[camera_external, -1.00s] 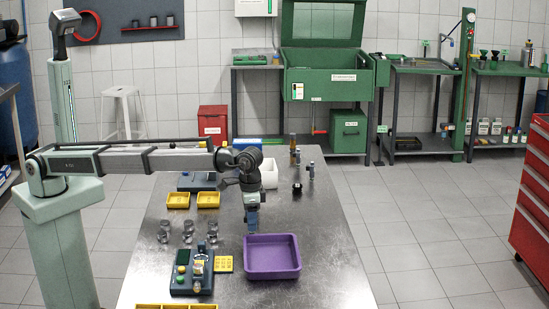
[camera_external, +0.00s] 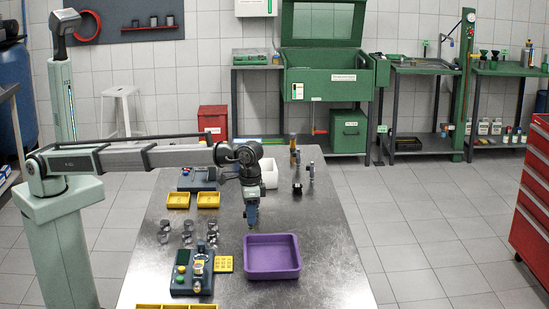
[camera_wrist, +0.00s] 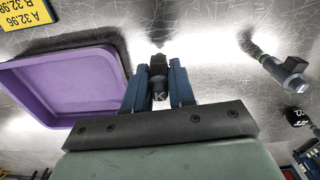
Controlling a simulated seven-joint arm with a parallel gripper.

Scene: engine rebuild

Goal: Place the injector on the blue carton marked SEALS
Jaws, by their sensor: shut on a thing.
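My gripper (camera_external: 251,222) points down above the metal bench, just left of and behind the purple tray, in the external view. In the external view the injector is too small to make out between the fingers. I cannot make out a blue carton marked SEALS in either view; my arm covers part of the bench's far end.
The purple tray (camera_external: 272,277) is empty; it is close left of the fingers in the wrist view (camera_wrist: 110,60). A grey upright part (camera_wrist: 288,68) stands to their right. Yellow trays (camera_external: 208,199), clear cups and a dark device (camera_external: 190,283) occupy the left.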

